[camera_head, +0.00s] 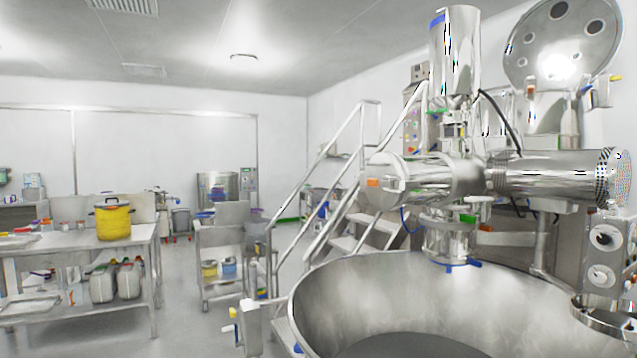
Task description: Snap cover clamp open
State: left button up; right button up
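A large steel granulator bowl (335,310) fills the lower right of the head view, with its top open. Its round lid (565,38) stands raised at the upper right. A steel bracket with white and yellow handle ends (250,325) sits by the bowl's left rim. Another small fitting with a yellow end (600,92) is beside the raised lid. I cannot tell for sure which fitting is the cover clamp. Neither of my grippers shows in this view.
A horizontal steel drive unit (425,180) hangs above the bowl. Railed steps (345,242) stand behind it. A steel table (90,240) with a yellow pot (113,218) is at left, and a cart (222,245) stands mid-room. The floor between them is clear.

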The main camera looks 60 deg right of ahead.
aim_at(373, 182)
jog(key=i, duration=2.1)
jog(key=z, duration=4.4)
